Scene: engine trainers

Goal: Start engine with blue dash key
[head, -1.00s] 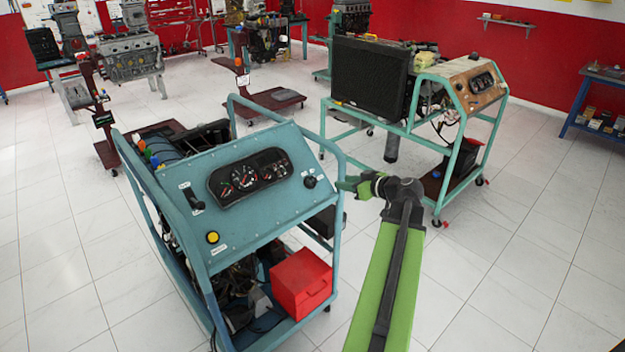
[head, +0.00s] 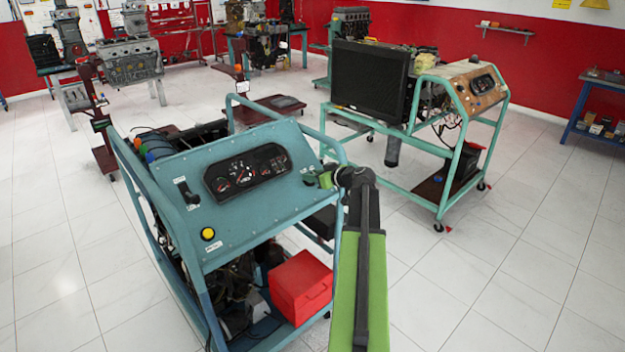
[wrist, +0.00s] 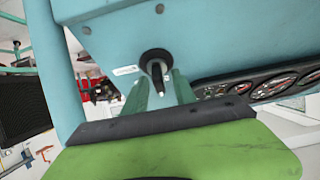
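The blue engine trainer's dash panel (head: 235,215) stands at the left centre in the head view. The dash key (wrist: 157,70) sits in its round black switch, at the panel's right end in the head view. My gripper (head: 320,179) is at that end and mostly covers the key there. In the wrist view my gripper (wrist: 159,90) has one green finger on each side of the key, open, with a visible gap on both sides. Whether the fingertips reach the panel is hard to tell.
The panel also bears a gauge cluster (head: 247,171), a black lever (head: 187,190) and a yellow button (head: 207,234). A blue tube frame surrounds it, with a red box (head: 300,286) low down. A second trainer (head: 440,160) stands to the right, with open floor between.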

